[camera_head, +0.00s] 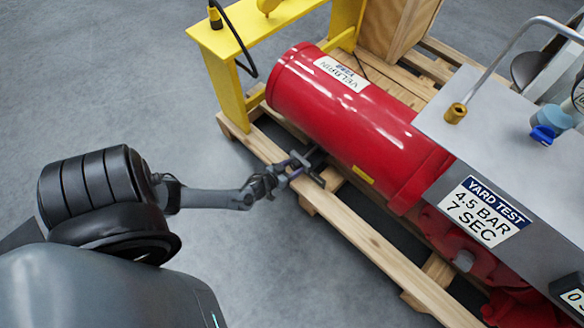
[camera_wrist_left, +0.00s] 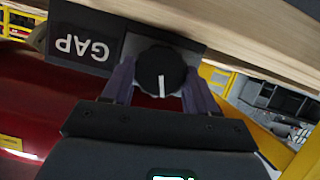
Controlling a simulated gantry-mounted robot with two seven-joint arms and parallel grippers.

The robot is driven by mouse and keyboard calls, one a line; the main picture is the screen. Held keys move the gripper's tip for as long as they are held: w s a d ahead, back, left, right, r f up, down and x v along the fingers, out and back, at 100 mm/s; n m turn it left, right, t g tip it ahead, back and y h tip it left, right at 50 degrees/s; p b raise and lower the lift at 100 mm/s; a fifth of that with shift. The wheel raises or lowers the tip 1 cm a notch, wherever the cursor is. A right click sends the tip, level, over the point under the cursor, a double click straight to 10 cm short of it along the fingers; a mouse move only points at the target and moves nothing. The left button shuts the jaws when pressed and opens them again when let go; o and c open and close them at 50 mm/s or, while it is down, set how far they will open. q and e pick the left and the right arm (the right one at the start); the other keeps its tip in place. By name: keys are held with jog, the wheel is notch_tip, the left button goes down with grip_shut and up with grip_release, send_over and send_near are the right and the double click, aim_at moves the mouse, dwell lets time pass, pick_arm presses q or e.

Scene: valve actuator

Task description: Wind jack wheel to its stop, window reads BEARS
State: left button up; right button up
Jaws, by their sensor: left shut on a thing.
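My left gripper (camera_head: 303,166) reaches in from the left to the near side of the pallet, below the red cylinder (camera_head: 345,115). In the left wrist view its two purple-grey fingers (camera_wrist_left: 160,92) stand on either side of a black round knob (camera_wrist_left: 161,70) with a white line, and are shut on it. The knob, which looks like the jack wheel, sits on a dark plate beside a label reading GAP (camera_wrist_left: 82,47). No window reading BEARS can be made out. My right gripper is not in view.
The wooden pallet (camera_head: 372,250) runs under the cylinder, its beam close to the gripper. A yellow frame (camera_head: 222,75) stands at the cylinder's far end. A grey box with a YARD TEST sign (camera_head: 480,211) is at the right.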

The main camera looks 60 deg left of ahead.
pick_arm(q)
jog(key=shift+d+m+g+y+p, duration=0.15)
jog(key=shift+m+g+y+p, duration=0.15)
jog(key=shift+m+y+p, duration=0.45)
jog(key=shift+d+m+y, duration=0.15)
jog(key=shift+m+y, duration=0.3)
jog(key=shift+m, duration=0.6)
jog(key=shift+f+m+y, duration=0.1)
jog(key=shift+m+y, duration=0.3)
jog(key=shift+m, duration=0.1)
jog(key=o, duration=1.1)
jog(key=shift+c, duration=0.2)
jog(key=shift+p, duration=0.4)
